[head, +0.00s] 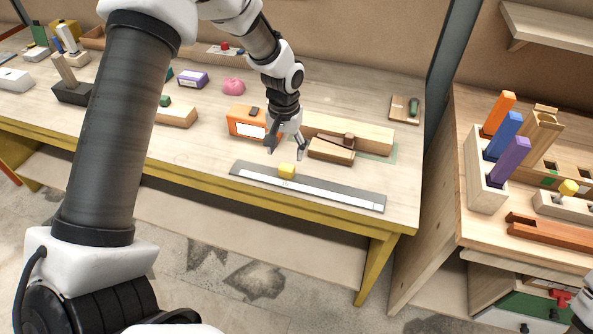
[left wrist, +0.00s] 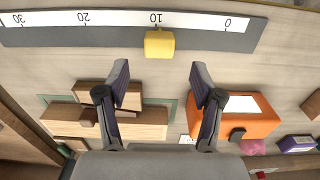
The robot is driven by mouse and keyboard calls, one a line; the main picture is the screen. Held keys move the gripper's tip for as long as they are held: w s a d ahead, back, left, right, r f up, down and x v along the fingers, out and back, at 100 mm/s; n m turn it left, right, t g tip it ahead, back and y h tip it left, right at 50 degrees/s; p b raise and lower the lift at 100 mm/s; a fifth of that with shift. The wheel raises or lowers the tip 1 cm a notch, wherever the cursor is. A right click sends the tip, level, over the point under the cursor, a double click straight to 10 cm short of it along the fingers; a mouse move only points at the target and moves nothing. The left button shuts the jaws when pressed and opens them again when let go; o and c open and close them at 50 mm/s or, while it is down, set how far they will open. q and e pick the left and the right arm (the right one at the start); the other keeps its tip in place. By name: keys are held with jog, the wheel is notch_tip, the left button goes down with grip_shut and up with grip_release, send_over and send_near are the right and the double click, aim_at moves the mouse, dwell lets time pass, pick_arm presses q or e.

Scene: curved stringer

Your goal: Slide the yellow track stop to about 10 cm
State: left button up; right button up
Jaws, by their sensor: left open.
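The yellow track stop (head: 287,170) is a small block on the grey track (head: 345,203) with a white scale strip along the front of the workbench. In the left wrist view the yellow stop (left wrist: 159,43) sits beside the 10 mark of the scale (left wrist: 205,20), which reads 0 to 30 from right to left there. My left gripper (head: 285,152) is open and empty, pointing down just behind the stop. In the left wrist view its two fingertips (left wrist: 160,72) are spread wide, with the stop beyond them and apart from both. My right gripper does not show.
An orange box (head: 243,122) stands behind the track to the left. Wooden blocks (head: 350,132) lie behind it to the right, close to my left gripper. A second table (head: 470,240) with coloured pegs stands at the right. The bench strip before the track is clear.

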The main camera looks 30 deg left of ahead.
aim_at(288, 167)
pick_arm(q)
notch_tip(288, 167, down, 6)
jog(key=shift+d+p, duration=0.1)
jog(key=shift+p, duration=0.45)
jog(key=shift+f, duration=0.45)
grip_shut()
jog(key=shift+r, duration=0.1)
jog(key=shift+d+p, duration=0.2)
jog(key=shift+p, duration=0.1)
jog(key=shift+d, duration=0.1)
grip_release()
